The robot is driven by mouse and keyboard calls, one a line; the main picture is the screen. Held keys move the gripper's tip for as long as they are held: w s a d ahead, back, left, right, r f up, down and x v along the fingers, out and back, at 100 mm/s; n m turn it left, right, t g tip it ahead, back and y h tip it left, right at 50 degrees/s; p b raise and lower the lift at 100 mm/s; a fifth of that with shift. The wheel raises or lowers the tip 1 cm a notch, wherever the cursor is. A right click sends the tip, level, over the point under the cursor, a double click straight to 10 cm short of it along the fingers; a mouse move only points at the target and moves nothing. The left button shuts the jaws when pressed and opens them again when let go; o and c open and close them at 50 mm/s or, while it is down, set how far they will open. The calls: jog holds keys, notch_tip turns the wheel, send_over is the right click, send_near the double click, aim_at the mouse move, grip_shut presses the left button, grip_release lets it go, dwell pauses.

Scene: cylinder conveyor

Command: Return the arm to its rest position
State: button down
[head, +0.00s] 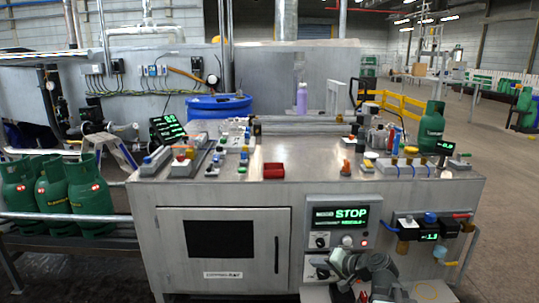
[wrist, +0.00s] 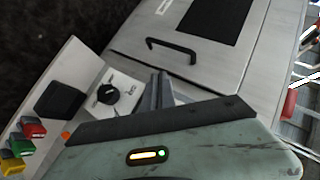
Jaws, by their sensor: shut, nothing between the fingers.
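My gripper (head: 318,264) is low at the front of the steel cabinet (head: 150,240) in the head view, just below the STOP display panel (head: 340,216). My arm is folded at the bottom edge of that view. In the wrist view the two dark fingers of my gripper (wrist: 158,90) lie close together, shut and empty. They point toward the cabinet front, near a black rotary knob (wrist: 107,94) on a light plate. I cannot tell whether the fingers touch anything.
The cabinet door has a dark handle (head: 277,254). A gauge box with pipes (head: 432,228) sticks out at the right. Green gas cylinders (head: 68,196) stand on a conveyor at the left. Coloured buttons (wrist: 32,127) lie at the wrist view's lower left. Open floor (head: 510,200) lies right.

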jog(key=s+a+f+n+g+h, duration=0.2)
jog(key=s+a+f+n+g, duration=0.25)
jog(key=s+a+f, duration=0.35)
jog(key=s+d+f+g+h, duration=0.3)
jog(key=s+d+g+h, duration=0.25)
jog(key=s+d, duration=0.2)
notch_tip(320, 180, up, 25)
jog(key=t+p, duration=0.1)
jog(key=p, duration=2.4)
jog(key=shift+w+d+f+p, duration=0.15)
jog(key=shift+w+d+p, duration=0.2)
